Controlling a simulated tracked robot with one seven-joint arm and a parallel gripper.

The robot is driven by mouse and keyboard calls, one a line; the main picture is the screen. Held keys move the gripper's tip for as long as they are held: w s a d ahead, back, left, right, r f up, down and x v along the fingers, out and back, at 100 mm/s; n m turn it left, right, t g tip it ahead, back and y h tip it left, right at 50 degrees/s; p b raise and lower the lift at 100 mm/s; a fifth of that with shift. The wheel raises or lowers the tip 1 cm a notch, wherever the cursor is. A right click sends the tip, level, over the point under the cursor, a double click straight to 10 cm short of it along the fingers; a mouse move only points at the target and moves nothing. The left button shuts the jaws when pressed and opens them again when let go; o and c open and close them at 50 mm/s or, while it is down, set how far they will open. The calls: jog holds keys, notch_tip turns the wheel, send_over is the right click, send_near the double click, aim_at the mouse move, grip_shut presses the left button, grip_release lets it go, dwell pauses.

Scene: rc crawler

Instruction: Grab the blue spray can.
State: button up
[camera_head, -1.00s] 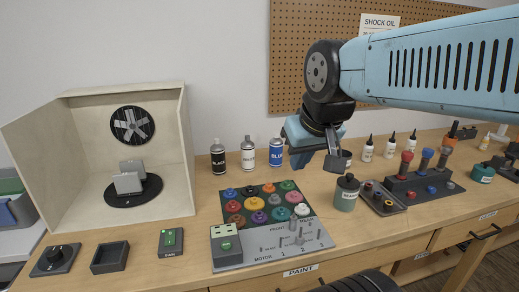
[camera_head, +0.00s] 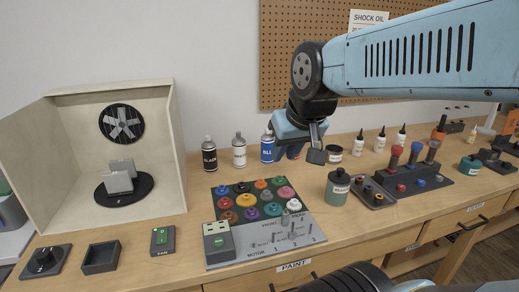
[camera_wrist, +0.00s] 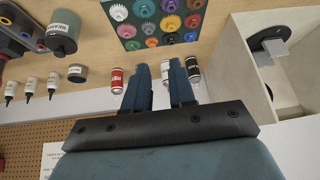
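The blue spray can (camera_head: 267,148) stands upright on the workbench, at the right of a row with a white can (camera_head: 239,152) and a black can (camera_head: 209,156) in the head view. My gripper (camera_head: 285,150) is just right of the blue can there, partly overlapping its right side. In the wrist view my gripper (camera_wrist: 159,66) is open, its two fingers apart and nothing held. The white can (camera_wrist: 166,72) shows between the fingers, the black can (camera_wrist: 193,70) right of them and a red can (camera_wrist: 117,79) left of them. The blue can seems hidden behind the left finger.
A board of coloured gears (camera_head: 250,200) lies in front of the cans. A fan booth (camera_head: 172,130) stands at left. A green-grey jar (camera_head: 337,188), small bottles (camera_head: 380,140) and a tool rack (camera_head: 420,186) are at right. A pegboard (camera_head: 300,25) is behind.

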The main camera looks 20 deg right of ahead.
aim_at(269, 146)
jog(key=o, duration=1)
jog(key=w+d+f+t, duration=0.1)
jog(key=w+f, duration=0.1)
jog(key=w, duration=0.3)
jog(key=w+d+f+m+t, duration=0.1)
jog(key=w+f, duration=0.2)
jog(key=w, duration=0.3)
jog(key=w+d+f+t, duration=0.1)
jog(key=w+f, duration=0.1)
jog(key=w, duration=0.4)
jog(key=shift+w+d+f+m, duration=0.1)
jog(key=shift+d+f+m, duration=0.05)
jog(key=shift+d+m, duration=0.2)
jog(key=shift+o, duration=0.7)
jog(key=w+d+f+t+h, duration=0.3)
jog(key=w+f, duration=0.3)
jog(key=w, duration=0.2)
jog(key=shift+w+d+f+m+t, duration=0.35)
jog(key=shift+w+d+m, duration=0.1)
jog(key=shift+d, duration=0.2)
jog(key=shift+d+x, duration=0.15)
jog(key=shift+x, duration=2.2)
jog(key=shift+d+x, duration=0.2)
jog(key=shift+x, duration=2.15)
jog(key=shift+d+r+x, duration=0.1)
jog(key=shift+d+x, duration=0.1)
jog(key=shift+x, duration=1.05)
jog(key=shift+d+r+x, duration=0.15)
jog(key=shift+d+x, duration=0.05)
jog(key=shift+x, duration=1.05)
